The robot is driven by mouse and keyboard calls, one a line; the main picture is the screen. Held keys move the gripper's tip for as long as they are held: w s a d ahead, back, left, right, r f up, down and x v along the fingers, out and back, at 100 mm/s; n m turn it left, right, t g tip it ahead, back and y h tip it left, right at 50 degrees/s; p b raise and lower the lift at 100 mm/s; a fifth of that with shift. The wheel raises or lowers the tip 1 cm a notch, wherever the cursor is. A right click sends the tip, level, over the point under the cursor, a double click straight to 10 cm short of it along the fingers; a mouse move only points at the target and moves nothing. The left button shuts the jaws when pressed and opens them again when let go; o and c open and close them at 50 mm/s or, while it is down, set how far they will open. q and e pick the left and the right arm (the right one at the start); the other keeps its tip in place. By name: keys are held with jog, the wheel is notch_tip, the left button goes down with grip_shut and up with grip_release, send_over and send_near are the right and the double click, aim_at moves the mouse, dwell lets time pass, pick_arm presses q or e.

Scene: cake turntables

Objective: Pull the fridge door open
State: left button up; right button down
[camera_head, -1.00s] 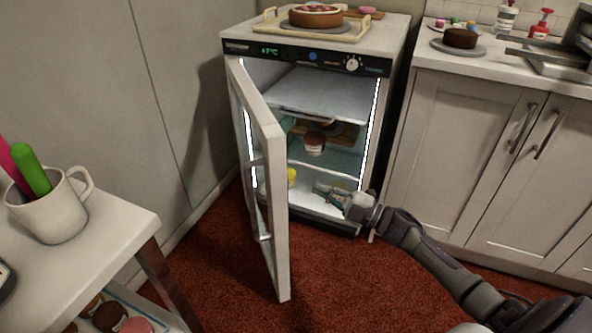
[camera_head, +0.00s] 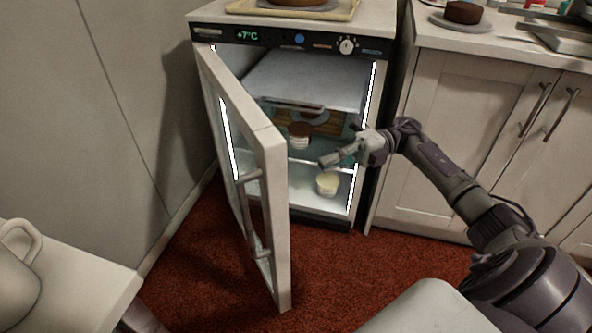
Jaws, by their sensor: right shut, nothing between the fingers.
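The fridge (camera_head: 217,36) stands against the back wall with its lit interior showing. Its door (camera_head: 268,180) is hinged on the left and stands wide open, swung out toward me. The door handle (camera_head: 252,215) is on the door's outer face, and nothing holds it. My right gripper (camera_head: 326,161) is shut and empty, in the fridge's opening near the right side, apart from the door. It is just above a pale yellow tub (camera_head: 327,184) on the fridge floor. My left gripper is out of view.
Inside the fridge, a brown-topped cup (camera_head: 300,135) sits on a shelf. White cabinets (camera_head: 440,150) stand right of the fridge. Red carpet (camera_head: 215,270) lies clear around the door.

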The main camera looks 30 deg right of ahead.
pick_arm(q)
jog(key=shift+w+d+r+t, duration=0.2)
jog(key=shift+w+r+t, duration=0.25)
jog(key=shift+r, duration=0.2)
pick_arm(e)
jog(key=w+a, duration=0.1)
jog(key=a, duration=0.7)
